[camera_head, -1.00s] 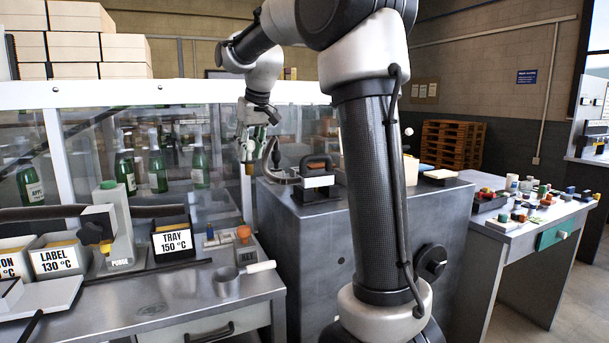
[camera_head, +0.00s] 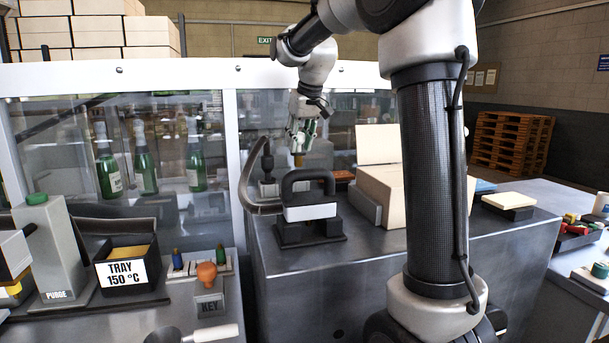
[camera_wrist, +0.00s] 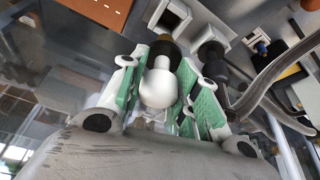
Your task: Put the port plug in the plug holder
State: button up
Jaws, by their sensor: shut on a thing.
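My gripper (camera_wrist: 158,88) is shut on the port plug, whose white ball knob (camera_wrist: 158,86) sits between the green-padded fingers in the wrist view. A brown and dark collar (camera_wrist: 163,50) shows beyond the knob. In the head view my gripper (camera_head: 301,136) points down above the back of the grey cabinet, with the brown plug end (camera_head: 298,158) below it. A pale square block with a dark opening (camera_wrist: 172,17), which looks like the plug holder, lies just beyond the plug in the wrist view. I cannot tell whether plug and block touch.
A black-handled device (camera_head: 308,205) stands in front of my gripper, with a curved grey hose (camera_head: 250,185) at its left. A dark-topped fitting (camera_wrist: 212,55) is beside the square block. Cardboard boxes (camera_head: 383,190) stand to the right. A glass screen with bottles (camera_head: 143,165) is behind.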

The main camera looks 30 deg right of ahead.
aim_at(300, 159)
jog(key=shift+f, duration=3.6)
jog(key=shift+f, duration=0.1)
jog(key=o, duration=1)
jog(key=shift+o, duration=0.2)
jog(key=v, duration=1.2)
jog(key=shift+a, duration=0.1)
